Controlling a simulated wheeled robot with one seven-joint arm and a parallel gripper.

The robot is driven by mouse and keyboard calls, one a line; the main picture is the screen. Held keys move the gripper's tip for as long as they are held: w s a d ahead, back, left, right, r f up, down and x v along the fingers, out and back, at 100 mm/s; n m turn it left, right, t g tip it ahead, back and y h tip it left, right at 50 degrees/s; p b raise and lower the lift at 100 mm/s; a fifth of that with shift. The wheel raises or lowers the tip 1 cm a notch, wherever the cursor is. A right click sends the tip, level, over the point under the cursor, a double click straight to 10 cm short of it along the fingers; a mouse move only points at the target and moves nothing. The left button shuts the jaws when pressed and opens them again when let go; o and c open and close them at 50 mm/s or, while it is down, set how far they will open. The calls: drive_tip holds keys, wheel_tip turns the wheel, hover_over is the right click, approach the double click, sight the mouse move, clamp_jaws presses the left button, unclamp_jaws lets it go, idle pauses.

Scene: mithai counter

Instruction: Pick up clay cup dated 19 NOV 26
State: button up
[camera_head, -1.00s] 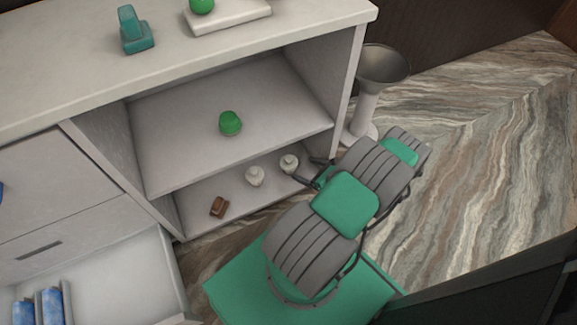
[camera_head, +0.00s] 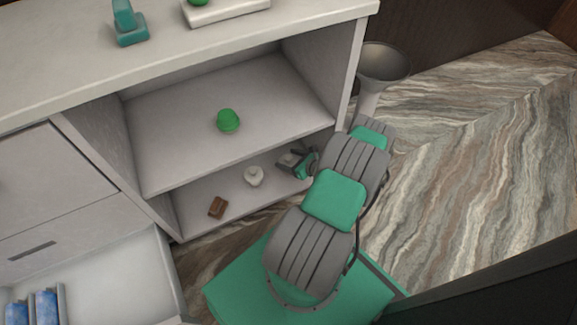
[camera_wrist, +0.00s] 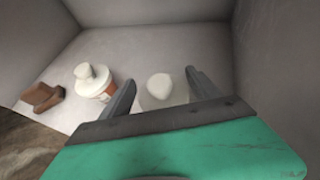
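Two pale lidded cups stand on the lower shelf. The left one (camera_head: 253,176) is in the open in the head view; the wrist view shows it (camera_wrist: 94,80) with an orange-brown patch on its side. The right one (camera_wrist: 160,92) is between the fingers in the wrist view, and my gripper mostly hides it in the head view. My gripper (camera_wrist: 160,80) is open, one finger on each side of the right cup, and I cannot tell whether they touch it. No date is readable on either cup.
A brown block (camera_head: 218,207) lies left of the cups and also shows in the wrist view (camera_wrist: 42,97). A green round object (camera_head: 228,121) sits on the upper shelf. The cabinet's side wall is close on the right. An open drawer (camera_head: 110,275) holds blue items.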

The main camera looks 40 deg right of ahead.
clamp_jaws()
idle(0.6)
